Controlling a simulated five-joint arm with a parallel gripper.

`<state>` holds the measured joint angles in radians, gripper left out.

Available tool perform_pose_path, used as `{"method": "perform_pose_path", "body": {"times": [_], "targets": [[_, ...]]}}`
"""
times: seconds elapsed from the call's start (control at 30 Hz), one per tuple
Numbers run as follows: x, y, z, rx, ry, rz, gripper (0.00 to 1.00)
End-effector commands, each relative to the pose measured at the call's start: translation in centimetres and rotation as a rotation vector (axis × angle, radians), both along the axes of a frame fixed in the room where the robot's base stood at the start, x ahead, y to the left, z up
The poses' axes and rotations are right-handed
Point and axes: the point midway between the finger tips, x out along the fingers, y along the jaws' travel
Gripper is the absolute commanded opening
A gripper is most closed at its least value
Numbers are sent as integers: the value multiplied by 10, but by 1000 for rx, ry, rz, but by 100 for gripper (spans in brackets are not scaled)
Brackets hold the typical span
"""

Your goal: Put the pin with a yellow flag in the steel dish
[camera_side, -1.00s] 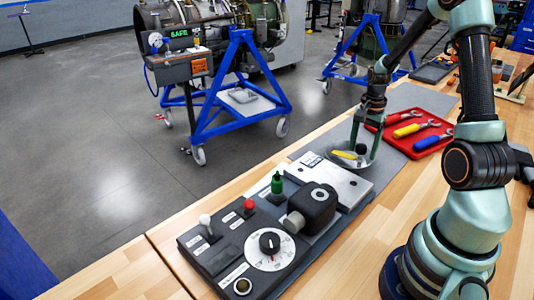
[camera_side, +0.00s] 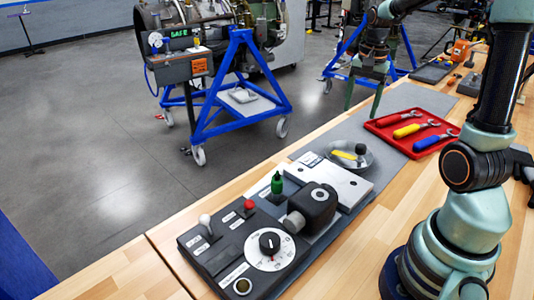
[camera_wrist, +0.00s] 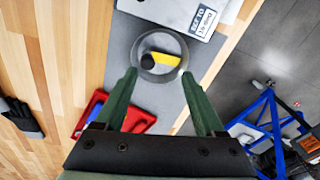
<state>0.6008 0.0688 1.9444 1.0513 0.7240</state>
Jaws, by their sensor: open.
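The pin's yellow flag (camera_side: 344,154) and black knob (camera_side: 361,149) show in the side view, inside the round steel dish (camera_side: 369,161) on the grey mat. In the wrist view the yellow flag (camera_wrist: 165,59) and dark knob (camera_wrist: 148,61) lie within the rim of the dish (camera_wrist: 139,44). The pin's lower part is hard to make out. My gripper (camera_side: 364,108) is open and empty, raised well above the dish. In the wrist view its green fingertips (camera_wrist: 159,76) are wide apart, with the dish showing just beyond them.
A red tray (camera_side: 376,126) with several wrenches lies behind the dish at right. A pale metal plate (camera_side: 340,187) and a dark control panel (camera_side: 228,250) with knobs are nearer the camera. A blue turbine stand (camera_side: 237,90) is on the floor beyond the bench.

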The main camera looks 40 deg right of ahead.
Motion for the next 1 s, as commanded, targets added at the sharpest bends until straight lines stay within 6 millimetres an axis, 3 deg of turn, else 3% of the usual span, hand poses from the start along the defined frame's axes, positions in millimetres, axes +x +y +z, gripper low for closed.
{"method": "perform_pose_path", "body": {"times": [0.1, 0.3, 0.5, 0.7, 1.0], "targets": [[7, 54, 24, -63, -71, 278, 71], [-1, 136, 46, -175, -188, 749, 71], [-20, 193, 52, -276, -287, 1119, 71], [-29, 215, 52, -326, -333, 1280, 71], [-30, 216, 51, -329, -335, 1293, 71]]}}
